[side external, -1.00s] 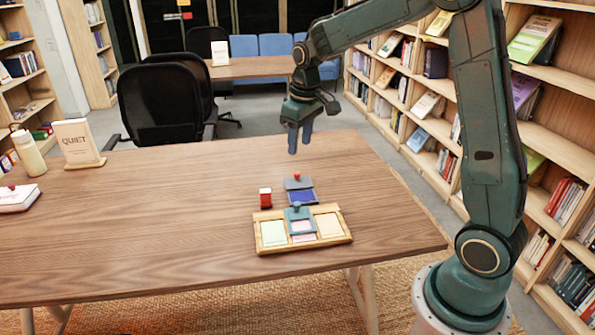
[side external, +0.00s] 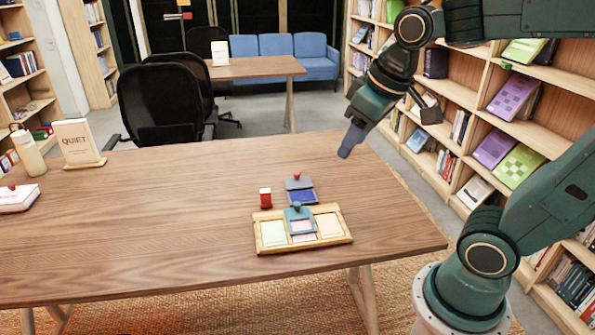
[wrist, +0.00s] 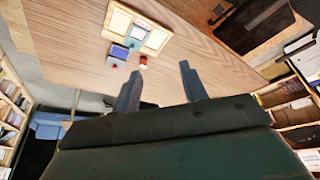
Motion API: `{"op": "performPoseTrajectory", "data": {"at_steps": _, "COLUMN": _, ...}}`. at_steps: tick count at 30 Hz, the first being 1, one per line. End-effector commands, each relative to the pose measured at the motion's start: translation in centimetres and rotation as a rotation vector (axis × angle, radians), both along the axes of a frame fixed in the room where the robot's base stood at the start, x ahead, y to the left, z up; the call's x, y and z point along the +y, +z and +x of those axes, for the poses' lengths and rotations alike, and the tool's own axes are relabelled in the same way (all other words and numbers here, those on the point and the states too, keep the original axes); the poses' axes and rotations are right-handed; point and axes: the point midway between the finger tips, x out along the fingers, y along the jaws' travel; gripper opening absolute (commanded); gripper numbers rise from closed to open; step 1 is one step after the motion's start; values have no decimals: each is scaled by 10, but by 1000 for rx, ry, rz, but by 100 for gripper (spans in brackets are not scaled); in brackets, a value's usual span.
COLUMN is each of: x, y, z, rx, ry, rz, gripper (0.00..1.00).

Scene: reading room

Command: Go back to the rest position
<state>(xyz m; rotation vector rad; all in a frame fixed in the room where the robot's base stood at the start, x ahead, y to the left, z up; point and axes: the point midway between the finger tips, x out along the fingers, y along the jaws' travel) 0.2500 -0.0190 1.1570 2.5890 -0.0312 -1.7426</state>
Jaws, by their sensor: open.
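My gripper (side external: 350,140) is in the air above the table's far right edge, pointing down and to the left, with nothing seen in it. In the wrist view its two fingers (wrist: 158,88) stand apart and empty. The wooden table (side external: 150,215) lies below. On it, away from my gripper, sit a wooden tray (side external: 345,238) with pale cards and a teal stamp (side external: 298,212), a blue ink pad (side external: 301,196) with a grey lid, and a small red-topped item (side external: 265,198). The tray also shows in the wrist view (wrist: 133,13).
A QUIET sign (side external: 77,143), a bottle (side external: 28,155) and a white box (side external: 17,198) stand at the table's left. Black chairs (side external: 160,105) are behind it. A bookshelf (side external: 540,130) runs along the right, behind my arm. The table's middle is clear.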

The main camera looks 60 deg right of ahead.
Motion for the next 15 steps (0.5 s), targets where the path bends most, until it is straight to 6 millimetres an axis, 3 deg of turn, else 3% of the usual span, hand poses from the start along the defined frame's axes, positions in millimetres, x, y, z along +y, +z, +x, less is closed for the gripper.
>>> {"op": "performPoseTrajectory", "data": {"at_steps": 6, "x": 12, "y": -4, "z": -41, "rx": -60, "ry": 5, "rz": 12, "gripper": 43}}
{"op": "performPoseTrajectory", "data": {"at_steps": 15, "x": 18, "y": -12, "z": -69, "rx": -104, "ry": 7, "rz": 27, "gripper": 43}}
